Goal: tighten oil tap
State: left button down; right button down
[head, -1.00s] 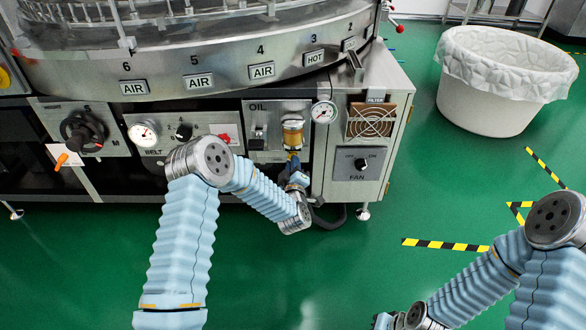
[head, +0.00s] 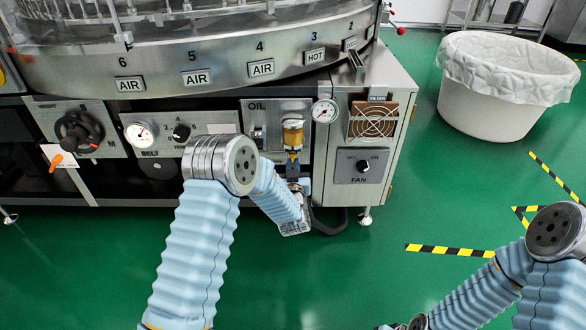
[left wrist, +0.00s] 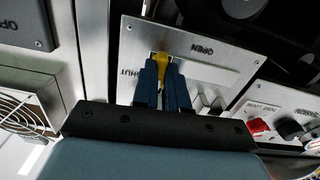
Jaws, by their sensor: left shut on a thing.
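The oil tap's yellow handle (left wrist: 161,68) shows between the dark blue fingers of my left gripper (left wrist: 162,72) in the left wrist view. The fingers are shut on it. The panel around it (left wrist: 205,62) carries the words OPEN and SHUT, and the handle is partly hidden by the fingers. In the head view my left gripper (head: 293,163) reaches up to the oil panel (head: 259,113), just below the amber oil cup (head: 292,133). The tap itself is mostly covered there. My right arm shows at the lower right, but its gripper fingers do not show.
A pressure gauge (head: 325,111) and the fan panel (head: 361,165) are right of the oil panel. A black hose (head: 328,226) hangs below. A white lined bin (head: 495,105) stands on the green floor at the right. Open floor lies in front of the machine.

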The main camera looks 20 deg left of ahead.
pick_arm(q)
jog(key=shift+f+m, duration=0.1)
jog(key=shift+m, duration=0.4)
jog(key=c, duration=1.2)
grip_release()
jog(key=shift+o, duration=0.2)
jog(key=v, duration=1.3)
jog(key=shift+s+p, duration=0.35)
jog(key=shift+s, duration=0.05)
jog(key=shift+d, duration=0.1)
